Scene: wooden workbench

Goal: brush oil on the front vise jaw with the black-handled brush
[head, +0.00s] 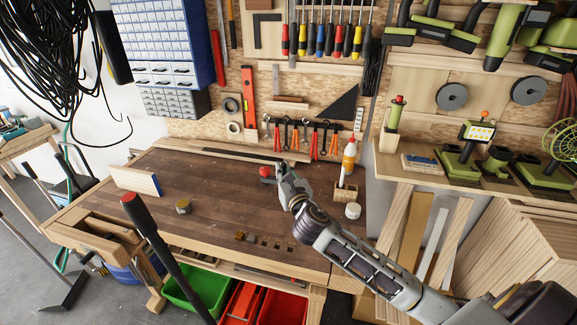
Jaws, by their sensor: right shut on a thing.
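My right gripper (283,172) is over the back middle of the workbench (225,185), its arm coming in from the lower right. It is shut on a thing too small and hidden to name. I cannot make out the black-handled brush for certain. A small wooden holder (345,192) with something thin upright in it stands right of the gripper. A wooden vise (97,232) is at the bench's front left corner, away from the gripper. A white bottle with an orange-red top (349,155) stands behind the holder. My left gripper is not in view.
A small red object (266,172) is just left of the gripper. A round tin (183,206), a pale board (135,181) and a white jar (353,210) stand on the bench. A long red-tipped black handle (160,245) crosses the front. The bench middle is mostly clear.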

